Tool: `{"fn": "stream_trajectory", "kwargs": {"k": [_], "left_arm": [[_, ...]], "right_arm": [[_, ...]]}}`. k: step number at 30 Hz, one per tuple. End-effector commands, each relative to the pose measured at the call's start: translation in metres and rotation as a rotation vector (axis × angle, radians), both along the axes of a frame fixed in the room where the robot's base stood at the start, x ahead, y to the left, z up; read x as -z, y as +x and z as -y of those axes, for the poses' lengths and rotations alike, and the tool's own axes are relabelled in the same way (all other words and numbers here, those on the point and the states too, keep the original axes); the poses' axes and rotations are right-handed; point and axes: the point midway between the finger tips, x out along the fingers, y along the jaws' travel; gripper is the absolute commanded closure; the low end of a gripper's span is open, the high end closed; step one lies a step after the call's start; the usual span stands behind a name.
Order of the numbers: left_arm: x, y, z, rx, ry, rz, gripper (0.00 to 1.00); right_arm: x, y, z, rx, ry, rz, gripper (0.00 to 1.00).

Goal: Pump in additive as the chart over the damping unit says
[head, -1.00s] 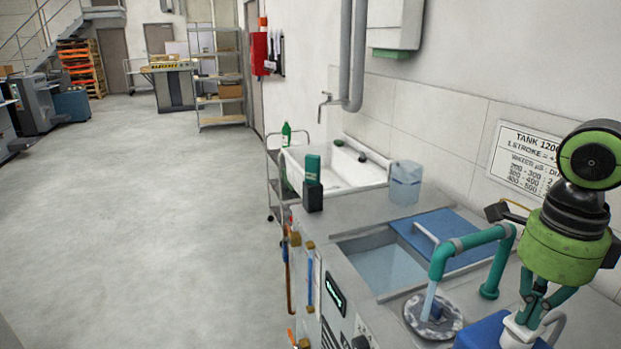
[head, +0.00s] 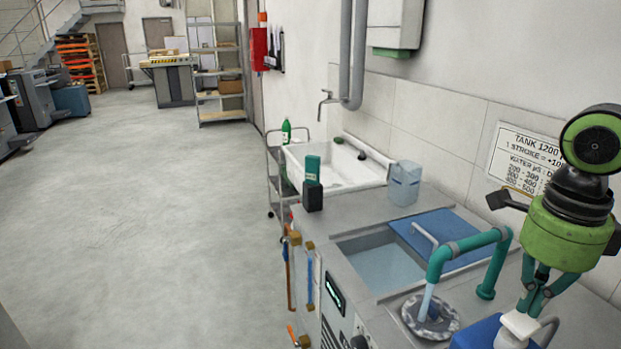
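The damping unit (head: 345,250) stands at right, with an open water tank (head: 385,268), a blue lid (head: 450,230) and a teal pipe pouring into a round strainer (head: 432,316). The chart (head: 522,158) hangs on the wall above; it reads "TANK 1200" and "1 STROKE = +10…", and my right arm hides its right part. A blue additive container (head: 478,333) with a white pump head (head: 521,322) is at the bottom edge, partly cut off. My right gripper (head: 534,303) points down just over the pump head, fingertips together; contact is unclear. My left gripper is out of view.
A small display (head: 334,293) glows on the unit's front, too small to read. A dark holder with a teal bottle (head: 313,185), a translucent jug (head: 404,183) and a white sink (head: 340,168) stand behind. The floor at left is clear.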

Motion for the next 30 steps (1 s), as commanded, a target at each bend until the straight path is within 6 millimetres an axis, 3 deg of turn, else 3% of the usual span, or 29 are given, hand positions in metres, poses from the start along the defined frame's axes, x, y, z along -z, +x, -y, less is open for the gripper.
{"fn": "stream_trajectory", "kwargs": {"k": [8,22,30], "left_arm": [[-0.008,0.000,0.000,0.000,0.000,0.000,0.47],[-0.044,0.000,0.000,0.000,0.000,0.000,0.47],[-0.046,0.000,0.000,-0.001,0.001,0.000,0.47]], "right_arm": [[-0.010,0.000,0.000,0.000,-0.001,0.001,1.00],[-0.057,0.000,0.000,0.001,-0.001,0.001,1.00],[-0.060,0.000,0.000,0.000,0.000,0.000,1.00]]}}
